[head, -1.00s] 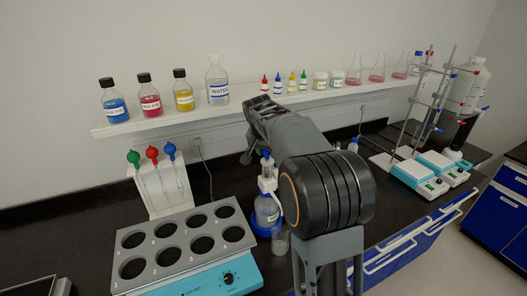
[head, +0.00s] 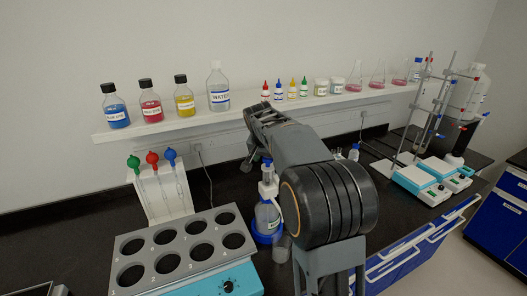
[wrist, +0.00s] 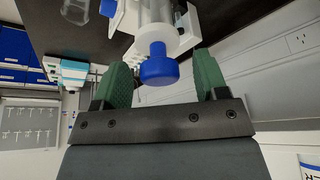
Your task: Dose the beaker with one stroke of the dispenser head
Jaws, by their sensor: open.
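The dispenser bottle (head: 267,214) stands upright on the bench in a blue ring (head: 258,237), with a white dispenser head (head: 268,187) on top. Its blue cap (wrist: 157,66) is between the two green fingers of my gripper (wrist: 162,74) in the wrist view. The fingers are open, with a gap on each side of the cap. The clear beaker (head: 282,247) stands just right of the bottle, partly hidden by my arm; glass also shows in the wrist view (wrist: 76,10).
A grey rack with round holes (head: 180,237) on a blue-white heating unit is at the front left. A pipette stand (head: 155,198) is behind it. A shelf (head: 215,117) with labelled bottles runs along the wall. Stirrers (head: 415,179) and clamp stands are at the right.

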